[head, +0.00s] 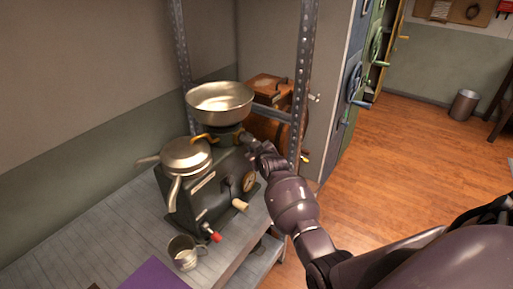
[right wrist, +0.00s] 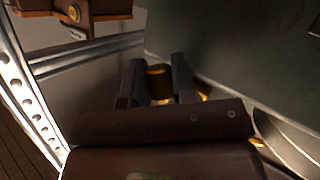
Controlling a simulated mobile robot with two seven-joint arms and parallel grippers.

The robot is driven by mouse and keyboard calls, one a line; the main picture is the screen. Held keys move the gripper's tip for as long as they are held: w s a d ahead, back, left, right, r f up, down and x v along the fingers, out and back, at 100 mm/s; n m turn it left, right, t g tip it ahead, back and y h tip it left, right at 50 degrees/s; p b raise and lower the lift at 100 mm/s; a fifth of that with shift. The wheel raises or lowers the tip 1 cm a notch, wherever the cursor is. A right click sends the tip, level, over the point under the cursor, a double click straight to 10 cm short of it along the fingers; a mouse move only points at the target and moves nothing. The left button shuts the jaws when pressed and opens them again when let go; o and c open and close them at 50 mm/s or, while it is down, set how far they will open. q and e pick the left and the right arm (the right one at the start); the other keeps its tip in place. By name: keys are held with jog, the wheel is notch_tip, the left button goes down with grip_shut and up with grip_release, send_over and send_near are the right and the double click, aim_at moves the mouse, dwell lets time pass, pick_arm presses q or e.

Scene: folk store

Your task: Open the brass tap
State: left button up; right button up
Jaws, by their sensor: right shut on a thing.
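The dark separator machine (head: 212,203) stands on the grey table with a wide metal bowl (head: 220,101) on top. Part of the brass tap (head: 202,137) shows just under the bowl. My right gripper (head: 244,137) reaches in from the right below the bowl's rim; its fingers are small and partly hidden in the head view. In the right wrist view its two dark fingers (right wrist: 157,78) are shut on the brass tap (right wrist: 158,84), with brass visible between and beside them. How far the tap is turned is unclear. My left gripper is out of view.
A lidded metal part with spouts (head: 186,155) sits on the machine's left. A metal mug (head: 184,252) stands in front on the table (head: 105,228). Perforated shelf posts (head: 301,85) rise close by. A wooden churn-like item (head: 267,88) stands behind. Open floor (head: 425,150) lies right.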

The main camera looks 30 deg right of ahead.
jog(key=shift+a+f, duration=0.1)
jog(key=shift+f, duration=0.05)
dwell(0.4)
jog(key=o, duration=0.9)
jog(key=shift+s, duration=0.2)
jog(key=v, duration=1)
jog(key=shift+s+r, duration=0.2)
jog(key=shift+r, duration=0.1)
